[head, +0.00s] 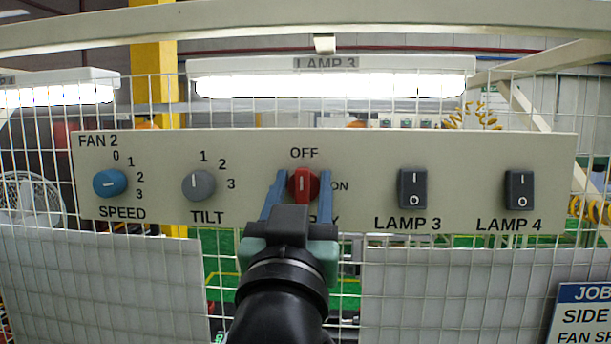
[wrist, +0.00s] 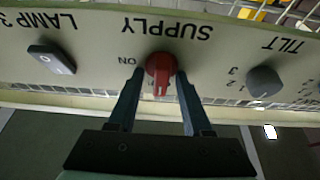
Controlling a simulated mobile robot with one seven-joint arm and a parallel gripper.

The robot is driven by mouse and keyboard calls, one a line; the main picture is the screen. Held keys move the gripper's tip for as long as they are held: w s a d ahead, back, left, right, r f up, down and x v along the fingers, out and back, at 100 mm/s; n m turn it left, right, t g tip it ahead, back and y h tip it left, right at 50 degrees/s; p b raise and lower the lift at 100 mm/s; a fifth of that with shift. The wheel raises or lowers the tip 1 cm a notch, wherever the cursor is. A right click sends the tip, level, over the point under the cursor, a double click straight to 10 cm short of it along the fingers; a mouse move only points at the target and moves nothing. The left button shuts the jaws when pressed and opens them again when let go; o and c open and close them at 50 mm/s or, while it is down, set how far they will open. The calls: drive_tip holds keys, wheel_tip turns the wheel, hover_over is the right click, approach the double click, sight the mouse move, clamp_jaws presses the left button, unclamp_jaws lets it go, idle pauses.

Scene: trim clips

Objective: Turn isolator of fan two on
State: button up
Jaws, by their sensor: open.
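The fan 2 isolator is a red rotary knob (head: 304,186) on a cream panel (head: 355,150), marked OFF above and ON to its right. Its pale pointer mark stands upright, towards OFF. In the wrist view the knob (wrist: 160,70) appears upside down under the word SUPPLY, with its grip bar pointing down the picture. My gripper (head: 302,178) is open, with one blue finger on each side of the knob. The wrist view shows the fingertips (wrist: 160,74) beside the knob, with a small gap visible. The gripper hides part of the SUPPLY label in the head view.
The blue SPEED knob (head: 109,183) and grey TILT knob (head: 199,185) are left of the isolator. The LAMP 3 rocker (head: 412,188) and LAMP 4 rocker (head: 519,190) are to its right. Wire mesh stands behind the panel, with a lit lamp (head: 330,84) above.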

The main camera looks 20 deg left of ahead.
drive_tip(key=shift+s+r, duration=0.2)
drive_tip(key=shift+s, duration=0.25)
drive_tip(key=shift+c, duration=0.9)
drive_tip(key=shift+f, duration=0.1)
clamp_jaws()
